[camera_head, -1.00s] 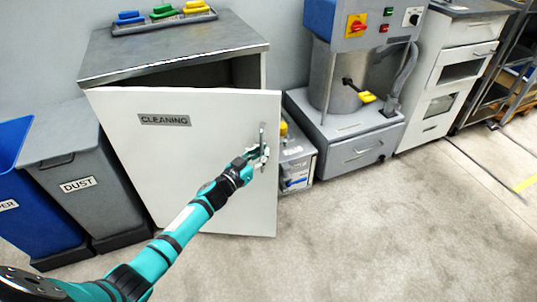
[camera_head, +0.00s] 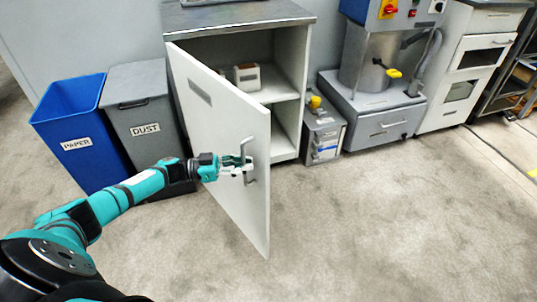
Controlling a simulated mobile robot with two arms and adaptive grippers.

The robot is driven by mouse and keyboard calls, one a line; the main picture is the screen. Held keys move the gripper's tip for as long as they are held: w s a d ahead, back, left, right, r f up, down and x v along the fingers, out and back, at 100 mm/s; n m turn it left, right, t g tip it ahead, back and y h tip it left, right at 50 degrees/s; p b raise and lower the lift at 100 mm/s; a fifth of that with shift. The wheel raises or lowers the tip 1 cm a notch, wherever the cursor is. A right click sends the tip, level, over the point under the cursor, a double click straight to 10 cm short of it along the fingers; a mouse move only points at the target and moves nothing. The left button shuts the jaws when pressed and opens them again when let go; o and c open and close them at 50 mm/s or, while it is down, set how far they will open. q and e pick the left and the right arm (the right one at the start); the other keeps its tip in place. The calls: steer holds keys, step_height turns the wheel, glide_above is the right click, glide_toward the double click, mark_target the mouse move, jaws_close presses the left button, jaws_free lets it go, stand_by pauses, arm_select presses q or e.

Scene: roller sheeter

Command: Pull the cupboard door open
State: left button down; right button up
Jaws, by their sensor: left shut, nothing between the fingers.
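The white cupboard door (camera_head: 222,135) stands well open, hinged at its left edge and swung out toward me. Its metal bar handle (camera_head: 248,162) is near the free edge. The grey-topped cupboard (camera_head: 288,90) behind it shows a shelf with a small white box-like item (camera_head: 247,76). My left gripper (camera_head: 244,168) is at the handle on the door's outer face, its fingers shut with nothing seen between them. Whether the fingers touch the handle is hard to tell. My right gripper is not in view.
A blue paper bin (camera_head: 75,125) and a grey dust bin (camera_head: 143,115) stand left of the door. A small grey cabinet (camera_head: 322,132) and a machine on a grey base (camera_head: 376,115) stand to the right. The floor in front is clear.

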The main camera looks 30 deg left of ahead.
arm_select(q)
steer(key=s+a+m+g+h, duration=0.1)
steer(key=s+a+m+g, duration=0.1)
steer(key=s+a, duration=0.8)
steer(key=s, duration=0.3)
steer(key=shift+s+a+r+g+h+b, duration=0.2)
steer(key=shift+g+h+b, duration=0.1)
steer(key=shift+g+b, duration=0.1)
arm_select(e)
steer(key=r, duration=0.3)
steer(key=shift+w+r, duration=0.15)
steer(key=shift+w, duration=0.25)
arm_select(q)
steer(key=c, duration=2)
jaws_free()
steer(key=shift+c, duration=0.2)
steer(key=o, duration=0.4)
steer(key=shift+f, duration=0.15)
steer(key=v, duration=0.7)
steer(key=shift+a, duration=0.25)
steer(key=shift+s, duration=0.1)
